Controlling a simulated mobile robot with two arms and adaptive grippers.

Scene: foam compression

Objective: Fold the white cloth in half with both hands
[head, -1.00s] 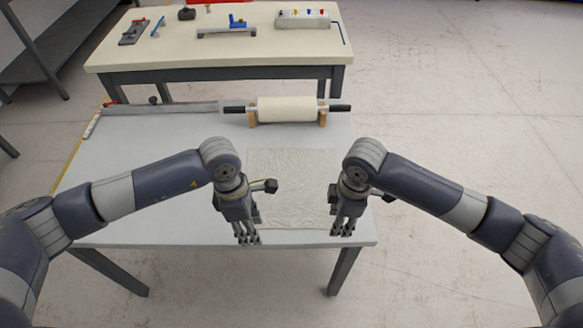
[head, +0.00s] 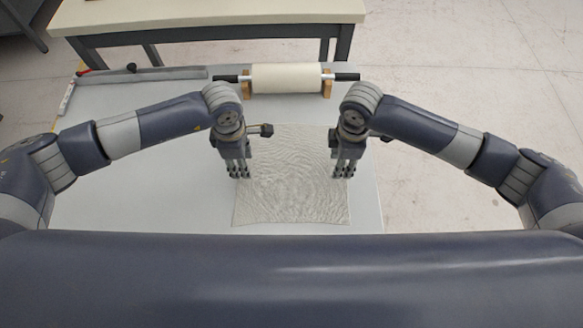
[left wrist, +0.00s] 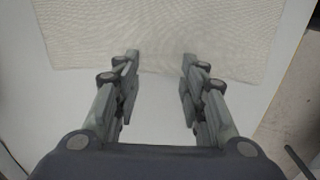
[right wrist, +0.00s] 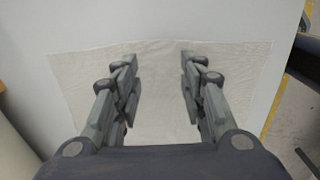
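The white cloth (head: 292,195) lies spread on the grey table, with fine ripples over its surface. It also shows in the left wrist view (left wrist: 160,25) and the right wrist view (right wrist: 155,100). My left gripper (head: 239,174) is over the cloth's left side, its fingers apart with nothing between them in the left wrist view (left wrist: 160,58). My right gripper (head: 344,173) is over the cloth's right side, also open and empty in the right wrist view (right wrist: 157,60). I cannot tell whether the fingertips touch the cloth.
A white roller (head: 286,78) on wooden supports stands behind the cloth at the table's back. A long grey bar (head: 150,75) lies at the back left. The table's left part (head: 140,190) is clear. A cream table (head: 210,14) stands behind.

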